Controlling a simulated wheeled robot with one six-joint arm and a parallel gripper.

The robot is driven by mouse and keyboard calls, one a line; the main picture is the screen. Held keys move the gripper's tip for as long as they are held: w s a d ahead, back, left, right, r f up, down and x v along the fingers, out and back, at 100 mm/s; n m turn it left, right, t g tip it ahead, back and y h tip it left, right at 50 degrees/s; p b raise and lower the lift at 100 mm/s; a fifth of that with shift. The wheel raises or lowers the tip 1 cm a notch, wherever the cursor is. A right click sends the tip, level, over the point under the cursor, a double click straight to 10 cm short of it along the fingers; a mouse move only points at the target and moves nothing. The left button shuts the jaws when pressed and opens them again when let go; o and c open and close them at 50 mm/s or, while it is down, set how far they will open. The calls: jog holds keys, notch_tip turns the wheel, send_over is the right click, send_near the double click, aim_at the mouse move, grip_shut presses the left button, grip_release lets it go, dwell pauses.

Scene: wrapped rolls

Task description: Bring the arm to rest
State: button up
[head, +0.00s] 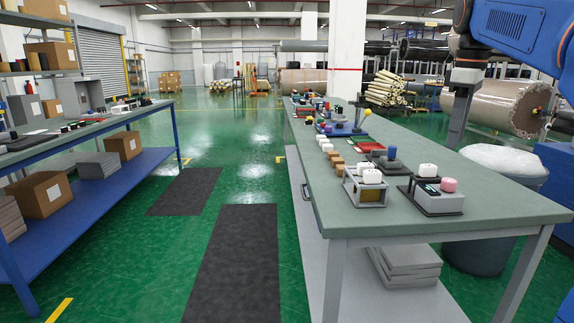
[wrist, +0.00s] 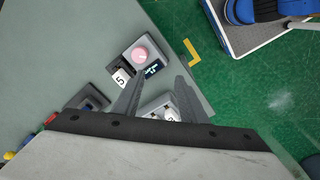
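My arm comes in at the upper right of the head view, blue with a dark wrist. My gripper (head: 459,125) points down above the right-hand workbench (head: 440,228). In the wrist view its two grey fingers (wrist: 159,88) stand apart with nothing held between them. A grey device with a pink piece (head: 449,185) sits on the bench near its front edge. Part of the bench below is hidden by my gripper in the wrist view.
Small white and brown blocks (head: 337,162) and a blue-topped device (head: 391,153) line the bench. A grey bin with a white liner (head: 504,160) stands behind it. Another bench (head: 100,124) is at left. Dark mats (head: 236,265) lie on the open green floor between.

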jog(key=s+a+f+m+t, duration=0.1)
jog(key=s+a+f+m, duration=0.2)
jog(key=s+f, duration=0.5)
jog(key=s+a+f+m+t, duration=0.1)
jog(key=s+a+f+m, duration=0.2)
jog(key=s+f, duration=0.5)
jog(key=s+a+f+m+t, duration=0.1)
jog(key=s+a+f+m, duration=0.2)
jog(key=s+f, duration=0.6)
notch_tip(320, 180, down, 8)
jog(key=a, duration=0.2)
jog(key=shift+a+t, duration=0.3)
jog(key=shift+t, duration=0.1)
